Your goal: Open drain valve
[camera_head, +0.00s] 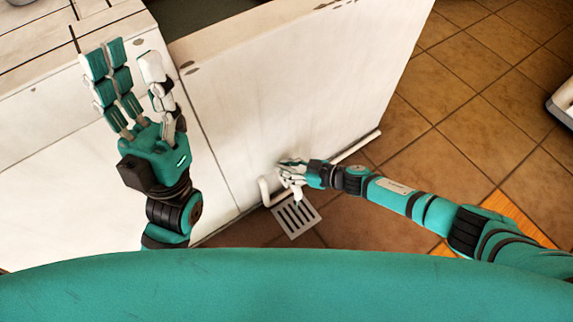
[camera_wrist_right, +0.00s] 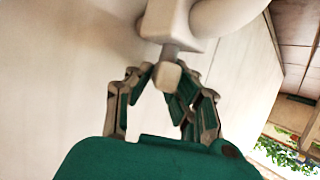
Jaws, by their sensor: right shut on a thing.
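The drain valve is a pale fitting (camera_wrist_right: 168,20) on a pipe, with a short stem and a small light handle (camera_wrist_right: 167,76) in the right wrist view. My right gripper (camera_wrist_right: 166,88) has its fingers around the handle and is shut on it. In the head view my right gripper (camera_head: 289,172) is low beside the white basin wall, at the white drain pipe (camera_head: 265,193), and hides most of the valve. My left gripper (camera_head: 127,68) is open and empty, fingers spread upward in front of the wall at the left.
A square floor drain grate (camera_head: 296,216) lies beneath the right gripper. The white basin wall (camera_head: 290,85) stands close behind it, with a pipe (camera_head: 357,147) running along its foot to the right.

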